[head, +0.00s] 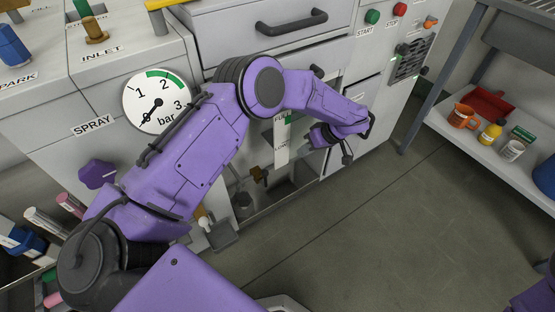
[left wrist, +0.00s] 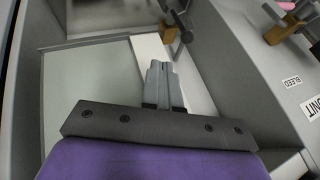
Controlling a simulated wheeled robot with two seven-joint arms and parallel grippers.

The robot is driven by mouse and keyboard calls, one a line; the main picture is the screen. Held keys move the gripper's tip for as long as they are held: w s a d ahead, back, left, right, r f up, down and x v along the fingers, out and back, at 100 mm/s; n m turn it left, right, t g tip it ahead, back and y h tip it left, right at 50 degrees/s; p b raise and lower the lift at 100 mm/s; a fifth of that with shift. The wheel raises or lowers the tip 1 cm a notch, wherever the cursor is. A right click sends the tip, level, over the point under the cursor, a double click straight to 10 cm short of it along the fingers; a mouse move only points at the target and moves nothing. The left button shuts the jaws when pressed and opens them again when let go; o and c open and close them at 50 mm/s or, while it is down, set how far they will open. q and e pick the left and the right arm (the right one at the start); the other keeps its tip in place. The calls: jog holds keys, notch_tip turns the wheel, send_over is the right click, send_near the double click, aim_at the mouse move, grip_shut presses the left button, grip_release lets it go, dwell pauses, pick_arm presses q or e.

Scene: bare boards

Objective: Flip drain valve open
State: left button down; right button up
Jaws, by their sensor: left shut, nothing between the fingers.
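My left gripper (head: 310,141) is in front of the machine's open lower bay, beside the FULL/LOW level strip (head: 282,138). In the left wrist view its two grey fingers (left wrist: 162,68) are shut together with nothing between them. A small valve with a brown handle (head: 260,175) sits low in the bay, left of and below the gripper. In the left wrist view a brown-handled valve (left wrist: 168,32) shows just beyond the fingertips, apart from them as far as I can tell. No drain label is readable. My right gripper is out of view.
The pressure gauge (head: 157,101) and drawer handle (head: 291,22) are on the machine front. A shelf with an orange mug (head: 464,117) stands at right. The floor (head: 360,235) is clear.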

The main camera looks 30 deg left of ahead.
pick_arm(q)
jog(key=s+a+f+b, duration=0.2)
jog(key=s+a+f, duration=0.3)
jog(key=a+f, duration=0.2)
notch_tip(320, 180, down, 2)
jog(key=shift+a+f, duration=0.1)
jog(key=shift+a, duration=0.2)
